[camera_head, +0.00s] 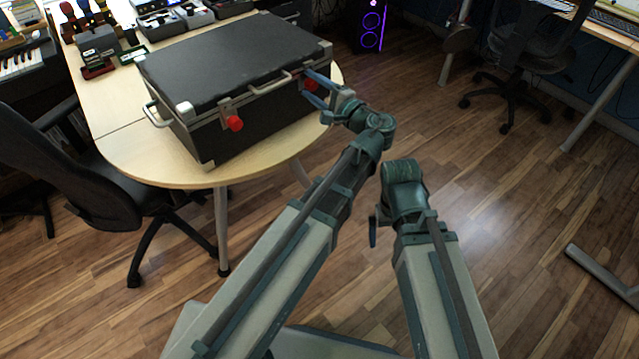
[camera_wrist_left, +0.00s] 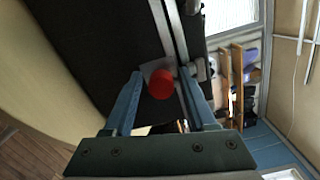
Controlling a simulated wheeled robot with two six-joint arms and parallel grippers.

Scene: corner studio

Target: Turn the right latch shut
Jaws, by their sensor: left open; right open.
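A black case (camera_head: 225,65) with metal corners stands on the table, its lid down. The right latch (camera_head: 310,84) has a red knob on the case's front, right of the handle (camera_head: 271,83). The left latch (camera_head: 235,123) has a red knob left of the handle. My left gripper (camera_head: 305,82) is open at the right latch, one blue finger on each side of the knob. In the left wrist view the red knob (camera_wrist_left: 161,84) lies between the fingers, with a gap to each; depth is hard to judge. My right gripper (camera_head: 374,228) is open, low and away from the case, mostly hidden by its arm.
The light wooden table (camera_head: 175,168) has a bare strip before the case. Tools and boxes crowd its back. A black chair (camera_head: 75,170) stands at left, another (camera_head: 520,60) at upper right. The wooden floor on the right is largely clear.

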